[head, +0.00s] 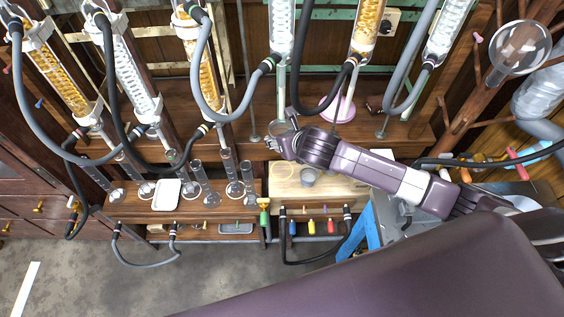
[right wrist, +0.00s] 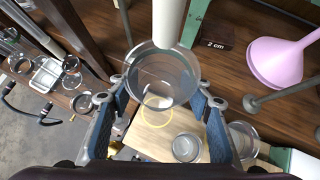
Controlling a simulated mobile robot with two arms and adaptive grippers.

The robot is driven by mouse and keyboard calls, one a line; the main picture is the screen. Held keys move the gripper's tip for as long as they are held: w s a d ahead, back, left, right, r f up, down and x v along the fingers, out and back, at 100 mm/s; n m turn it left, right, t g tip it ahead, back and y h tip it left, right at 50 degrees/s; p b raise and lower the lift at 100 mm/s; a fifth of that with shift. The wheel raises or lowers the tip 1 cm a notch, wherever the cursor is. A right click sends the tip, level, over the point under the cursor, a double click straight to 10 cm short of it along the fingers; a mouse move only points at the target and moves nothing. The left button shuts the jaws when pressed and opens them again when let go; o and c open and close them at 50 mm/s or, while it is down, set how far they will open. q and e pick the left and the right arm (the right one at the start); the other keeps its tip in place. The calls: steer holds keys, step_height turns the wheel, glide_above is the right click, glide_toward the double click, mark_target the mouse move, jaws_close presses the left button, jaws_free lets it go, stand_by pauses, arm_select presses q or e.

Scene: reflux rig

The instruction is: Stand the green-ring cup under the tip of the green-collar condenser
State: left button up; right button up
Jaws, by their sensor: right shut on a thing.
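My right gripper (head: 283,143) is shut on a clear glass cup (right wrist: 163,78), which sits between its two blue-padded fingers in the right wrist view. In the head view, the condenser with a pale greenish lower end (head: 282,58) hangs above my right gripper. My left gripper is not in view.
Below the held cup is a light wooden board (head: 340,190) with a yellow ring mark (right wrist: 157,110) and another glass cup (head: 307,177). A pink funnel (right wrist: 275,62) and stand rods are at the right. Hoses (head: 300,60) hang near the arm. Several glass cylinders stand left.

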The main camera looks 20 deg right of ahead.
step_height(320, 180, down, 8)
steer(key=shift+f+b, duration=0.15)
steer(key=shift+b, duration=0.2)
steer(key=shift+f+b, duration=0.3)
steer(key=shift+f, duration=1.85)
steer(key=shift+f, duration=0.15)
steer(key=o, duration=0.8)
steer(key=shift+o, duration=0.2)
steer(key=shift+s+d+r, duration=0.1)
steer(key=shift+s+r, duration=0.35)
steer(key=shift+r, duration=0.15)
steer(key=p+v, duration=0.1)
steer(key=v, duration=0.9)
steer(key=shift+s+r, duration=0.25)
steer(key=shift+s, duration=0.05)
